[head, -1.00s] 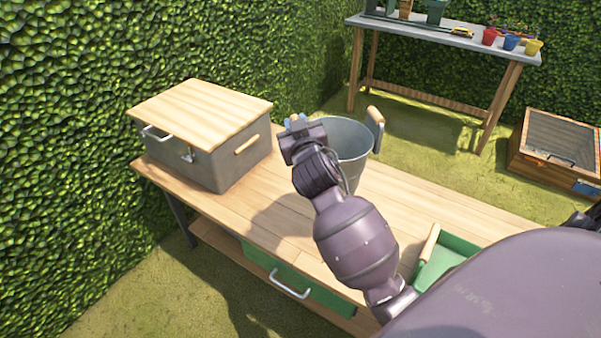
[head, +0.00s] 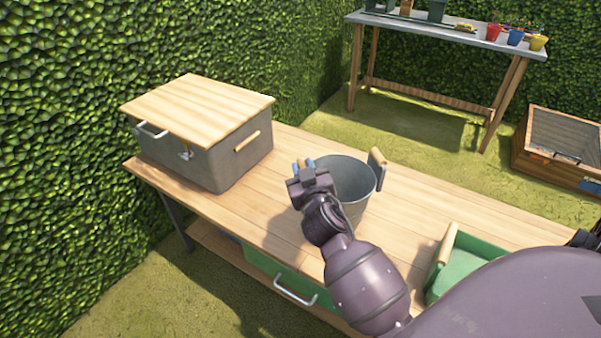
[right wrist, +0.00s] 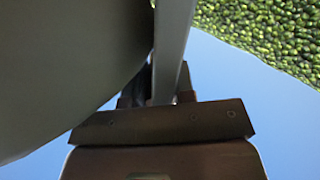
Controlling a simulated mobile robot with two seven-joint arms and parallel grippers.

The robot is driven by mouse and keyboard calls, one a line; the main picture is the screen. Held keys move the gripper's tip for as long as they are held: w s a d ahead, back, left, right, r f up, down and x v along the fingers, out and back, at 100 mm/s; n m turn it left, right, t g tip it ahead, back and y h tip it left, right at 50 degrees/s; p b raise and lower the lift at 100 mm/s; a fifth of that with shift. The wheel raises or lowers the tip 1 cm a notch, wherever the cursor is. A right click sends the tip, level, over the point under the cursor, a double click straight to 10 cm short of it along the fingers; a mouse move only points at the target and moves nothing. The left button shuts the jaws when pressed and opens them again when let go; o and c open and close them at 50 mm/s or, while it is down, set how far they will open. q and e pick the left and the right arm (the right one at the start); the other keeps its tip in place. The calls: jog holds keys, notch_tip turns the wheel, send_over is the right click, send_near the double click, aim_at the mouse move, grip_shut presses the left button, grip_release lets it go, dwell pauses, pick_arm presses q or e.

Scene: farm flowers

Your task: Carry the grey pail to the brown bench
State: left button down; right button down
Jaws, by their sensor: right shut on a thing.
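The grey pail (head: 357,187) is over the near part of the brown bench (head: 430,205), upright, with its open top facing up. A brown grip shows on its right side. I cannot tell whether its base touches the bench top. My right gripper (head: 303,166) is shut on the left side of the pail, near the rim. In the right wrist view the pail (right wrist: 70,60) fills the left, and a grey strip of it (right wrist: 172,50) runs between the fingers (right wrist: 155,90). My left gripper is not in view.
A grey box with a wooden lid (head: 200,125) stands at the bench's left end. A green tray (head: 465,262) is at its right. A grey-topped table (head: 450,42) with small pots stands behind, and a wooden frame box (head: 560,145) lies on the grass. The bench between box and pail is clear.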

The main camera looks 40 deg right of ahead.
jog(key=shift+f, duration=0.3)
jog(key=shift+r, duration=0.1)
jog(key=c, duration=1.4)
grip_release()
jog(key=shift+f, duration=0.2)
jog(key=o, duration=0.4)
jog(key=shift+o, duration=0.2)
